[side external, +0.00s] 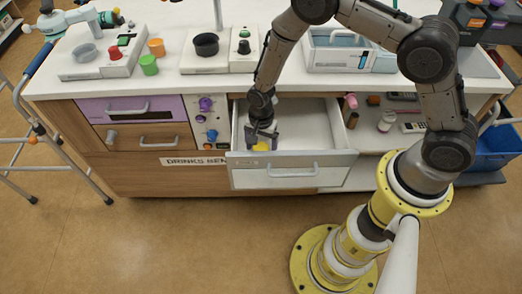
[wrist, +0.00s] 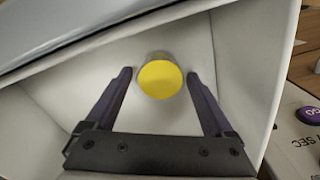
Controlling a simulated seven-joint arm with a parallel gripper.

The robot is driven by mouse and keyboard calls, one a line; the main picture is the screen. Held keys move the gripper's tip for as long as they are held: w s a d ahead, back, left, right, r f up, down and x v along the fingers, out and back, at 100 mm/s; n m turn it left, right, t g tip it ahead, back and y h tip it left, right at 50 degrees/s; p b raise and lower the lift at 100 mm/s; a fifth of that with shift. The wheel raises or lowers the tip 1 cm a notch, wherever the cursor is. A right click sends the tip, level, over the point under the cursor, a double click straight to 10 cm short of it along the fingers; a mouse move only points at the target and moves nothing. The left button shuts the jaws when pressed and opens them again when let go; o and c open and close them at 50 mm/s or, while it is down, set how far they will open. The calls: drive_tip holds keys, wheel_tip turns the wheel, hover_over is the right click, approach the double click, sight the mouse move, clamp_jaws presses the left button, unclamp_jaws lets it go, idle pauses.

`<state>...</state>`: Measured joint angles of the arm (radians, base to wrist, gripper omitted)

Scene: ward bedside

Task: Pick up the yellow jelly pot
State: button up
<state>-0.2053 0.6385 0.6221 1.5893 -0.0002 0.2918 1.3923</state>
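The yellow jelly pot (wrist: 161,79) sits inside the open white drawer (wrist: 243,52), near its left side in the side external view. In the wrist view its round yellow top faces me, with a greyish wall behind it. My gripper (side external: 262,139) reaches down into the drawer at the pot (side external: 262,146). In the wrist view my gripper (wrist: 162,75) is open, with one finger on each side of the pot. Gaps show between both fingers and the pot. In the side view the fingers hide part of the pot.
The drawer front (side external: 290,175) and side walls stand close around my gripper. A purple drawer (side external: 127,108) and knobs (side external: 206,104) are to the left. An open shelf with a glass jar (side external: 387,121) is to the right. The counter above holds cups and a tray (side external: 350,58).

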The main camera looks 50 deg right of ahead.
drive_tip(key=c, duration=1.1)
